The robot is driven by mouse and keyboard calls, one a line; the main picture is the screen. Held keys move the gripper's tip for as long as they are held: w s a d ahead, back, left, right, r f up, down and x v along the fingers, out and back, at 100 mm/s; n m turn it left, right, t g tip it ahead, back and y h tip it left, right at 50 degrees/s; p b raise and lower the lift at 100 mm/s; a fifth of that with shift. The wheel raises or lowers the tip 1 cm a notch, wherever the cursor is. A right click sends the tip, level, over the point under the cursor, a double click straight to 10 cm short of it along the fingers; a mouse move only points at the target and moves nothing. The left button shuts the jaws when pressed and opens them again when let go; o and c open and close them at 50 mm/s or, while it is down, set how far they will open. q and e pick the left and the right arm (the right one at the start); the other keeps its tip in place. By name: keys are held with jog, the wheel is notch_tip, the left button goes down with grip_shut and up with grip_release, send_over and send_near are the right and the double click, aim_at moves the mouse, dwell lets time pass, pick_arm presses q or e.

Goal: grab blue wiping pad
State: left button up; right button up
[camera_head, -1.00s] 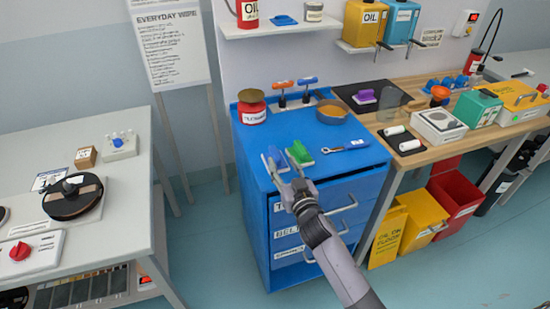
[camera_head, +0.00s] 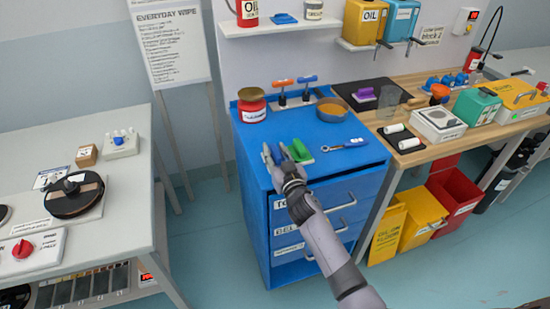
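The blue wiping pad (camera_head: 276,153) is on top of the blue cabinet (camera_head: 335,165), near its front left. My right gripper (camera_head: 276,151) reaches over it, with one finger on each side. The fingers are apart, and they and the wrist hide most of the pad; contact is not clear. A green pad (camera_head: 301,151) stands just right of the gripper, very close to it. My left gripper is not in view.
Another flat blue item (camera_head: 284,18) lies on the wall shelf. A wooden bench (camera_head: 410,160) adjoins on the right.

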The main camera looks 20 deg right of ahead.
grip_shut()
dwell(0.4)
